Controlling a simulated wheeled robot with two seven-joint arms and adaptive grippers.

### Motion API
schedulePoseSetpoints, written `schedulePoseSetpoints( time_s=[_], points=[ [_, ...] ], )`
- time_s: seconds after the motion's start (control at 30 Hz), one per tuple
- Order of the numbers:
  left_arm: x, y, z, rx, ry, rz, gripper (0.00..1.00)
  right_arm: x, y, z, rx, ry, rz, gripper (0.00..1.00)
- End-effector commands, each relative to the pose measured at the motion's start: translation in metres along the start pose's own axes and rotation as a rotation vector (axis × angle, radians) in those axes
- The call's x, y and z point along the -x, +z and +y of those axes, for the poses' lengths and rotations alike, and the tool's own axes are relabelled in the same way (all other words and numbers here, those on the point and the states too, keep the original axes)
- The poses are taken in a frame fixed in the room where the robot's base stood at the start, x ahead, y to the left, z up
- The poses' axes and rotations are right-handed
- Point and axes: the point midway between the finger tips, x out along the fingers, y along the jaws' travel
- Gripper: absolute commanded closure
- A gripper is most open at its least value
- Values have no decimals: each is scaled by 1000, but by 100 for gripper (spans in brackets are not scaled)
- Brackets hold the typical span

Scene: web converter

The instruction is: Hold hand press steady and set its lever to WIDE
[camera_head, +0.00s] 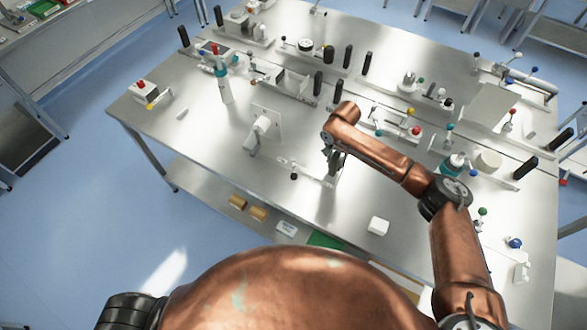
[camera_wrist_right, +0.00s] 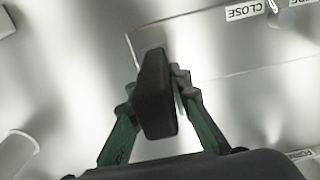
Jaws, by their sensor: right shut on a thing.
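My right gripper (camera_head: 335,166) points down over the front middle of the bench. In the right wrist view the gripper (camera_wrist_right: 160,92) is shut on a black, block-shaped handle (camera_wrist_right: 154,95). I cannot tell for sure that this handle is on the hand press. A flat light plate (camera_wrist_right: 210,50) lies under it. A label reading CLOSE (camera_wrist_right: 245,10) shows at the upper right, and a second label ending in "DE" is cut off at the edge. A thin bar with a dark ball knob (camera_head: 294,176) lies left of the gripper in the head view. My left gripper is out of view.
A white fixture on a plate (camera_head: 262,124) stands left of my gripper. A white and teal bottle (camera_head: 222,82) stands behind it. Several black upright handles, one of them here (camera_head: 347,56), line rails farther back. A white block (camera_head: 378,226) sits near the front edge.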

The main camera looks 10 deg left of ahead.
Motion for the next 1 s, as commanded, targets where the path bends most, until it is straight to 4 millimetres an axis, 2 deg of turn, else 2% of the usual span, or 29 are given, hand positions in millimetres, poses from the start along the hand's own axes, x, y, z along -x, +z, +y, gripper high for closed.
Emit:
schedulePoseSetpoints(
  time_s=[0.57,1.0],
  points=[
    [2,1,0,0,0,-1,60,1,0,-2,1,-5,2,100],
    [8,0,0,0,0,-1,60,-7,1,0,-1,0,-2,100]
  ],
)
